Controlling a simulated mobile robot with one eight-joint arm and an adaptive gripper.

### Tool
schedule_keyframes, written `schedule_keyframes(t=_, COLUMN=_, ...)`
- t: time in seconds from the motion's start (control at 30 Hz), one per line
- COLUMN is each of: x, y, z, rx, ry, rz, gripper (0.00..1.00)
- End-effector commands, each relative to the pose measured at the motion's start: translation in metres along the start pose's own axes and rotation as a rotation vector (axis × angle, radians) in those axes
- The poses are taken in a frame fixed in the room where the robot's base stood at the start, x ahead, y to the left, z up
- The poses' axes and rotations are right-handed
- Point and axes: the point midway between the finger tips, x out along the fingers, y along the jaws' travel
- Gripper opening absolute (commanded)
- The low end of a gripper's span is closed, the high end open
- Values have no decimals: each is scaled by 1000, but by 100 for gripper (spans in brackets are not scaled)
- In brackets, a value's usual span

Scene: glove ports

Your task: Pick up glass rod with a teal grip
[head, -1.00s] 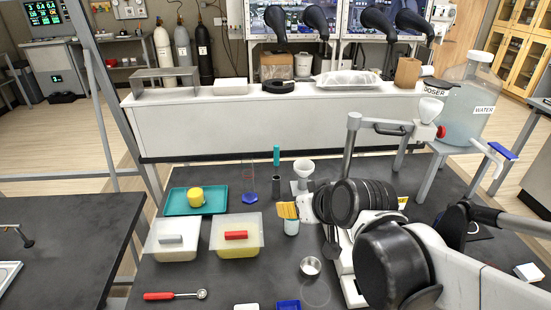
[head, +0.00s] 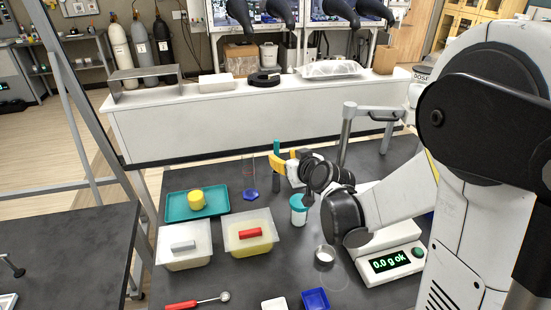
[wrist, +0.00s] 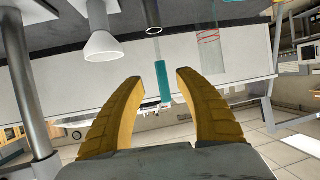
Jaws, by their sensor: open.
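The glass rod's teal grip (head: 277,146) stands upright near the back of the dark table, just behind my gripper (head: 281,172) in the head view. My gripper's yellow fingers are open and empty. In the wrist view, which is upside down, the teal grip (wrist: 162,82) shows between the two fingertips of my gripper (wrist: 158,76), and I cannot tell how far beyond them it is. The rod's lower part runs to a small dark holder (wrist: 152,14).
A white funnel (wrist: 103,42) stands close beside the rod. A clear cylinder with a blue base (head: 250,194) stands on its other side. A grey post (wrist: 30,80) rises near my gripper.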

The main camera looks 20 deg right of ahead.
Motion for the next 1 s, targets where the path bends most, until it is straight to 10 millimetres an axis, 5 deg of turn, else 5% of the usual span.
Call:
schedule_keyframes(t=0.4, x=51, y=-3, z=1, rx=0, ry=0, rz=0, gripper=41)
schedule_keyframes(t=0.63, x=52, y=-2, z=-1, rx=1, ry=0, rz=0, gripper=40)
schedule_keyframes(t=0.77, x=52, y=-2, z=-1, rx=0, ry=0, rz=1, gripper=0)
schedule_keyframes(t=1.0, x=52, y=-2, z=-1, rx=0, ry=0, rz=1, gripper=0)
